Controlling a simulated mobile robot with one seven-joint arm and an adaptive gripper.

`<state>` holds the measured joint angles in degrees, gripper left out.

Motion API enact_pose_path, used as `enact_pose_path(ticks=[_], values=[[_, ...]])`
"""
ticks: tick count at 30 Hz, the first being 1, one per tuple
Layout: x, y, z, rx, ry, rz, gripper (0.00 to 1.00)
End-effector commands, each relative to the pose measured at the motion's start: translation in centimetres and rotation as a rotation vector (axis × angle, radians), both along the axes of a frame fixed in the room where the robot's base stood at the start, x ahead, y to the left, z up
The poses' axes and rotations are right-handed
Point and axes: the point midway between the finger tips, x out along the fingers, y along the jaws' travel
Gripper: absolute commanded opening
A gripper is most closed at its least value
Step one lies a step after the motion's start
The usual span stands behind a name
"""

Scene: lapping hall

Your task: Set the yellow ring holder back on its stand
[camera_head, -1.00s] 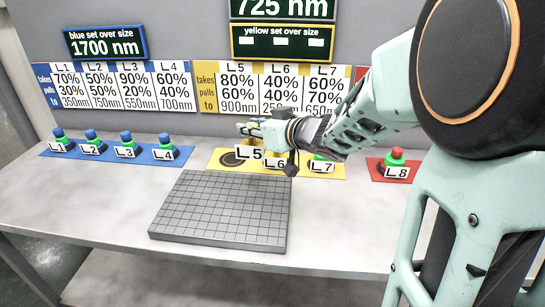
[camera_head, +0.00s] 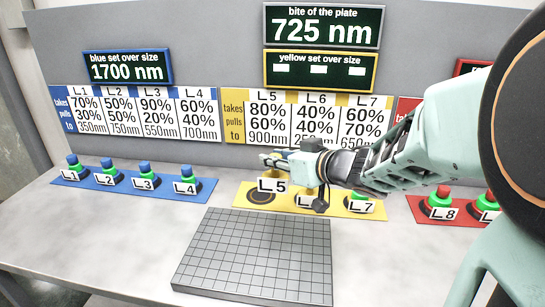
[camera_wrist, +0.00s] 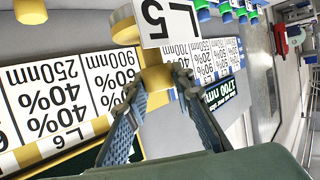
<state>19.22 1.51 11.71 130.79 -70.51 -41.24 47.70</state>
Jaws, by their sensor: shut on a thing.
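The yellow ring holder with its L5 tag (camera_head: 271,186) is held in my gripper (camera_head: 270,160), over the left end of the yellow mat (camera_head: 242,199). In the wrist view the yellow holder (camera_wrist: 156,77) sits between the two fingers, with the white L5 tag (camera_wrist: 168,22) beside it. An empty dark round stand (camera_head: 261,198) shows on the mat just below the tag. The holder appears to be above the stand and apart from it; the exact height is hard to tell. My gripper hides part of the L6 holder (camera_head: 306,200).
The L7 holder (camera_head: 361,206) stands on the same mat, to the right. Blue holders stand on a blue mat (camera_head: 205,190) at left, red ones on a red mat (camera_head: 418,211) at right. A gridded plate (camera_head: 255,255) lies in front. A panel with signs rises behind.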

Motion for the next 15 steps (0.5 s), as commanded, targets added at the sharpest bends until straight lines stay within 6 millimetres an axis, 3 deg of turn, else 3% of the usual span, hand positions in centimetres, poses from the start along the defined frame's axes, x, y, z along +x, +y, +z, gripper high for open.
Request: enact_pose_path(ticks=[1,9,15], values=[[1.2,0.5,-1.1,0.001,0.001,0.004,0.00],[7.2,2.5,-4.5,0.002,0.002,0.002,0.00],[9.6,3.3,-7.5,0.002,0.000,0.002,0.00]])
